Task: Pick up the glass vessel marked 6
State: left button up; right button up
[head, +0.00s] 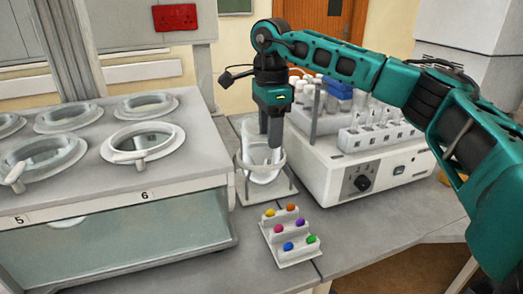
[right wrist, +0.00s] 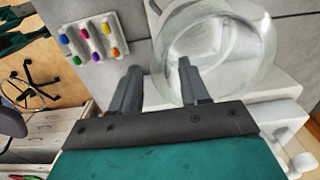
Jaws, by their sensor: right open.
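A clear glass vessel (head: 262,172) stands upright in a white holder (head: 241,182) on the bench, between the bath and the white instrument; no number on it is readable. In the right wrist view its round open mouth (right wrist: 232,62) fills the upper right. My right gripper (head: 275,140) points down at the vessel, jaws open and apart. In the right wrist view the gripper (right wrist: 158,82) has one finger overlapping the vessel's mouth and the other left of its rim; whether either touches the glass is unclear. My left gripper is not in view.
The bath (head: 120,205) at left has several ringed openings and labels 5 and 6; the opening (head: 142,142) above label 6 looks empty. A small white stepped rack (head: 290,236) with coloured tablets lies in front of the holder. The white instrument (head: 375,170) stands close right.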

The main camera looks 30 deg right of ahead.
jog(key=shift+f, duration=0.95)
grip_shut()
jog(key=shift+r, duration=0.1)
dwell(0.6)
